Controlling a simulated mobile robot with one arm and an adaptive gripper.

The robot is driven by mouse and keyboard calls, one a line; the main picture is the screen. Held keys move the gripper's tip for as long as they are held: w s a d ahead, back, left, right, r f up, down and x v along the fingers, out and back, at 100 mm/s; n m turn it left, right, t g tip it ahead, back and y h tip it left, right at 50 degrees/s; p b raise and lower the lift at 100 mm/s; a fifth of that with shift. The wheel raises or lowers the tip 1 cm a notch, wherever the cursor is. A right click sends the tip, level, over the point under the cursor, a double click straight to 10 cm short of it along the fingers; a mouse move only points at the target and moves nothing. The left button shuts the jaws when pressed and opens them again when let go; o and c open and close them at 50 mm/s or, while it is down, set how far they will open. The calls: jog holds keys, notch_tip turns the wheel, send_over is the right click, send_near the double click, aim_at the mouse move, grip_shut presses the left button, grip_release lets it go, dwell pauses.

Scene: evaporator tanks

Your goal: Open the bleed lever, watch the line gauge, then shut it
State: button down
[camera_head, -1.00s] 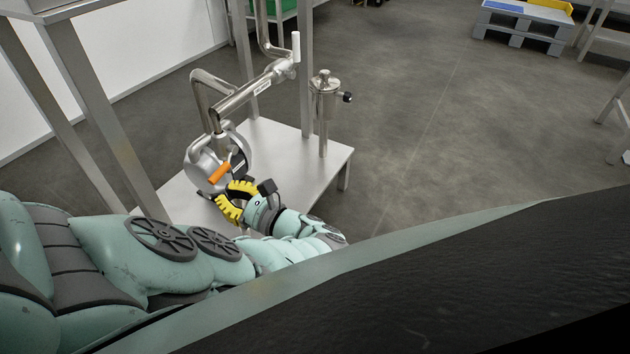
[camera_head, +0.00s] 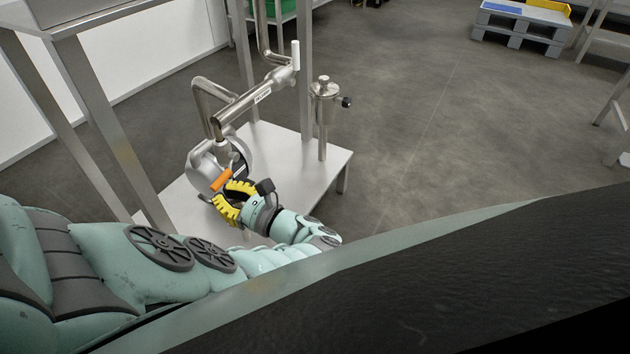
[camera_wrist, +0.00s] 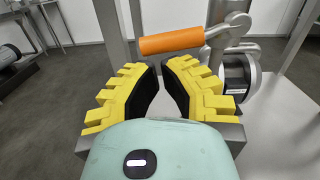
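The bleed lever has an orange grip (camera_head: 221,180) on a metal arm, beside a round silver housing (camera_head: 203,166) under the pipe. In the wrist view the orange grip (camera_wrist: 171,41) lies sideways just beyond my fingertips, with its metal arm running to the right. My gripper (camera_head: 222,198) has yellow, black-padded fingers close in front of the grip. In the wrist view my gripper (camera_wrist: 161,68) is open, with an empty gap between the pads. I cannot tell which part is the line gauge, and no dial reading is visible.
A steel pipe (camera_head: 240,107) with a white upright handle (camera_head: 295,55) runs above the steel table (camera_head: 300,178). A steel cylinder with a black knob (camera_head: 346,102) stands at the right. Frame legs (camera_head: 105,130) rise at left.

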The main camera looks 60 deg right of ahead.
jog(key=shift+w+a+r+m+p, duration=0.1)
jog(key=shift+a+r+m+p, duration=0.15)
jog(key=shift+r+m+p, duration=0.5)
jog(key=shift+r, duration=0.1)
